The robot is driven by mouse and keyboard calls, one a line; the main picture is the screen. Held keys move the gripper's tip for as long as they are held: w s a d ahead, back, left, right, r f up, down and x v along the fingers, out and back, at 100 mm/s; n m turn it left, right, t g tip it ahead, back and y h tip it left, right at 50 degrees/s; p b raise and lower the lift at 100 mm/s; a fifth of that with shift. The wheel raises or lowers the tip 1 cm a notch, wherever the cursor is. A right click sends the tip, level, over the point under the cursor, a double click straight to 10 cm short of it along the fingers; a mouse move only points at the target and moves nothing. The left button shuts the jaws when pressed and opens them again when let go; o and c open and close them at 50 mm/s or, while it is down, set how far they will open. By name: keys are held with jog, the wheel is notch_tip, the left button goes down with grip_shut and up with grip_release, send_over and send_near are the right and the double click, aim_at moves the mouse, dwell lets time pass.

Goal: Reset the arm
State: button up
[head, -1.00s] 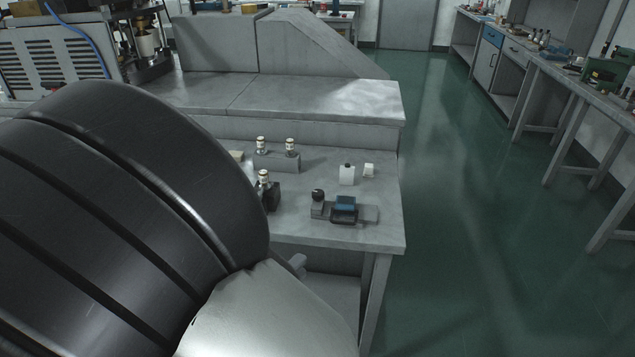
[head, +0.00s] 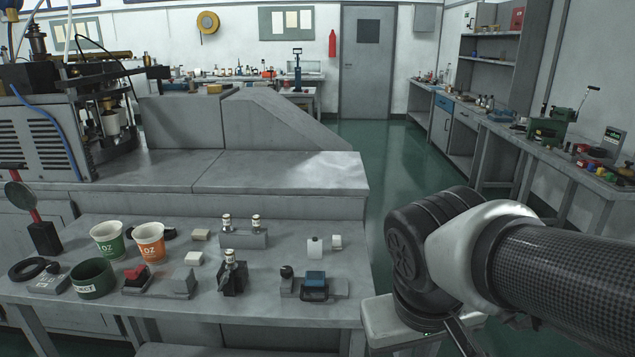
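My arm shows at the right of the head view, with its dark, ringed joint and light grey link beside the right end of the workbench. Part of my gripper (head: 462,335) seems to show as dark, thin parts at the bottom edge, below the joint. It is mostly cut off by the frame, so I cannot see whether it is open or shut, or whether it holds anything. The arm is clear of the objects on the bench in this view.
The front bench (head: 205,310) carries a green-banded cup (head: 108,242), an orange-banded cup (head: 150,243), a dark green ring-like holder (head: 92,278) and several small fixtures. A machine (head: 45,130) stands at the back left. Green floor (head: 385,165) is open right of the bench.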

notch_tip(320, 180, up, 25)
jog(key=d+m+t+y+p, duration=0.1)
jog(key=t+p, duration=0.1)
jog(key=p, duration=1.7)
jog(key=shift+s+f+t+p, duration=0.2)
jog(key=shift+t+p, duration=0.1)
jog(key=shift+p, duration=0.1)
jog(key=shift+d, duration=0.1)
